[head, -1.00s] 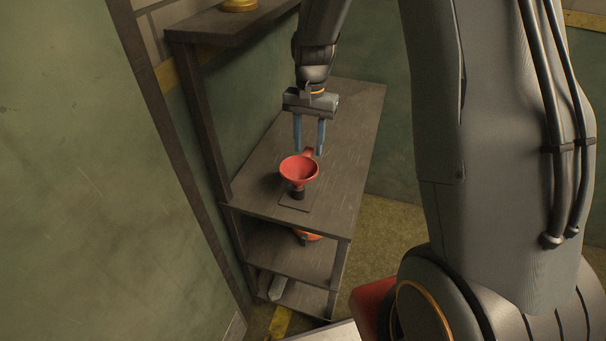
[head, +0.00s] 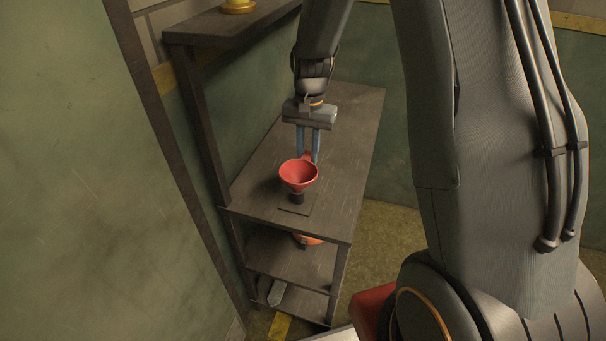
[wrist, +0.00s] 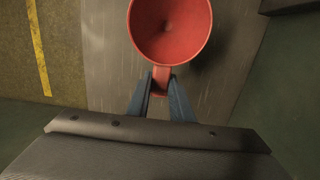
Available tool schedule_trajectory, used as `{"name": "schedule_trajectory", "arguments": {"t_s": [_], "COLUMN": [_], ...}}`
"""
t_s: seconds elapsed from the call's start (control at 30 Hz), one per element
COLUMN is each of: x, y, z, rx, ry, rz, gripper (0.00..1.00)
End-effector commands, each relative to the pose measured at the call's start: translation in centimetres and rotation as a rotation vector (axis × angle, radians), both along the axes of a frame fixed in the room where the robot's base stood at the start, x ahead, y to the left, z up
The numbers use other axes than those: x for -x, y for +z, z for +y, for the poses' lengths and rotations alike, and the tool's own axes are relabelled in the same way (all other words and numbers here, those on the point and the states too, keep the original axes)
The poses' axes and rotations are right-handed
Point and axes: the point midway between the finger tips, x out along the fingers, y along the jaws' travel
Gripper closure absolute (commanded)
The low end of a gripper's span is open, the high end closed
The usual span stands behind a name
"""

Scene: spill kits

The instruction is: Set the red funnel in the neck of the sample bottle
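The red funnel (head: 298,174) stands upright, wide mouth up, above a short dark piece (head: 297,198) on a thin dark plate (head: 294,209) on the shelf unit's top. I cannot tell whether that dark piece is the sample bottle; no other bottle is clear. My gripper (head: 308,160) points down behind the funnel. In the wrist view, the blue fingers (wrist: 161,76) are closed on the funnel's red handle tab, one on each side. The funnel's bowl (wrist: 170,28) fills the top of that view, and its spout is hidden there.
The grey shelf top (head: 340,130) is otherwise clear. An orange-red object (head: 309,239) sits on the shelf below. A higher shelf (head: 215,22) at the left holds a yellow object (head: 238,6). A green wall (head: 70,180) stands close at the left.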

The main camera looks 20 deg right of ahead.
Motion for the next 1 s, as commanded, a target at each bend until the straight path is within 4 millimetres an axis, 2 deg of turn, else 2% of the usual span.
{"name": "schedule_trajectory", "arguments": {"t_s": [0.27, 1.0], "x": [0.0, 0.0], "y": [0.4, 3.0], "z": [0.0, 0.0], "rx": [0.000, 0.000], "ry": [0.000, 0.000], "rz": [0.000, 0.000], "gripper": [1.00, 1.00]}}
